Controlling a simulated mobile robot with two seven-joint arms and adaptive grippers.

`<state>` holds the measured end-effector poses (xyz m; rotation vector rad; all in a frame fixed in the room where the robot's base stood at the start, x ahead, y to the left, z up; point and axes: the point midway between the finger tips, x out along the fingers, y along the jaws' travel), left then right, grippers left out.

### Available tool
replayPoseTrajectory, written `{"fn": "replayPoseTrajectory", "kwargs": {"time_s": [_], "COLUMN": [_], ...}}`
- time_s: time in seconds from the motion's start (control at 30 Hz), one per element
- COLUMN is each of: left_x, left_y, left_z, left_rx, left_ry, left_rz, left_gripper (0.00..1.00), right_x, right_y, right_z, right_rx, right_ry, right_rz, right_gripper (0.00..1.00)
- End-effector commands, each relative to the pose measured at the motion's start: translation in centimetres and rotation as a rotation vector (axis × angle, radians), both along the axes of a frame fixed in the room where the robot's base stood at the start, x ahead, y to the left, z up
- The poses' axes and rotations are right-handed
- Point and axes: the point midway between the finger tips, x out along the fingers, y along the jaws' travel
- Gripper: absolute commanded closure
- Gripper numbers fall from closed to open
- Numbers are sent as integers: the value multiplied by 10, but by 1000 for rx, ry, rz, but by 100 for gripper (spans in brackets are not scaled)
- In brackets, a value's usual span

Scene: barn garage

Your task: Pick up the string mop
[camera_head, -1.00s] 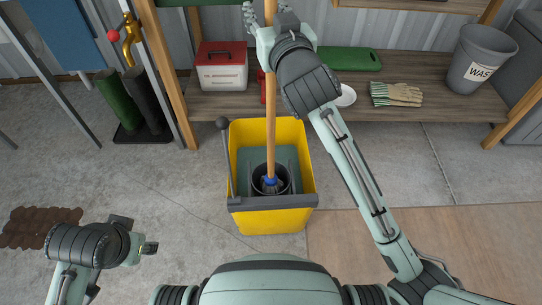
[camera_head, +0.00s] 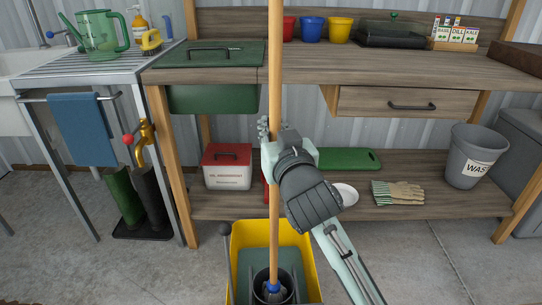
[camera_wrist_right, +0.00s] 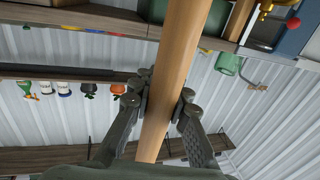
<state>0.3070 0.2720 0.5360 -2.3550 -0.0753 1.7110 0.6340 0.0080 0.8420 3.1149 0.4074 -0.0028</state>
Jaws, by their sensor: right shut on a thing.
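The string mop (camera_head: 274,215) stands upright, its long wooden handle running up past the top of the head view. Its blue collar sits in the dark round wringer of the yellow mop bucket (camera_head: 240,265); the strings are hidden. My right gripper (camera_head: 268,135) is shut around the handle, well above the bucket. In the right wrist view the handle (camera_wrist_right: 172,75) passes between the two fingers of the right gripper (camera_wrist_right: 160,105). My left gripper is not in view.
A wooden workbench (camera_head: 330,70) with a lower shelf stands behind the mop. The shelf holds a red-and-white box (camera_head: 227,168), a green board (camera_head: 348,160), gloves (camera_head: 398,193) and a grey waste bin (camera_head: 478,155). A metal sink table (camera_head: 90,65) stands at left.

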Motion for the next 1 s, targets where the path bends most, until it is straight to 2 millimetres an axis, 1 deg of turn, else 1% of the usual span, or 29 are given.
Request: {"fn": "replayPoseTrajectory", "kwargs": {"time_s": [0.03, 0.17, 0.23, 0.3, 0.37, 0.5, 0.7, 0.9, 1.0], "left_x": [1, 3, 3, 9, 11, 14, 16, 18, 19], "left_y": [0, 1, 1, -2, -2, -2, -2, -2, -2], "left_z": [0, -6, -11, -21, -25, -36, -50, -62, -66], "left_rx": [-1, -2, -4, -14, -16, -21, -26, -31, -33], "left_ry": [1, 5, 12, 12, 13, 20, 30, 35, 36], "left_rz": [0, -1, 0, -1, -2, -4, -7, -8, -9], "left_gripper": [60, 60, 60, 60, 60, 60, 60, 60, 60], "right_x": [0, 0, 0, 0, 0, 0, 0, -1, 0], "right_y": [0, 0, 0, 0, 0, 0, 0, 0, 0], "right_z": [10, 27, 39, 52, 63, 91, 128, 158, 168], "right_rx": [5, 5, 6, 6, 5, 6, 5, 5, 4], "right_ry": [-9, -11, -12, -12, -12, -13, -12, -10, -9], "right_rz": [1, 2, 1, 1, 0, 0, 0, 0, 0], "right_gripper": [100, 100, 100, 100, 100, 100, 100, 100, 100]}}
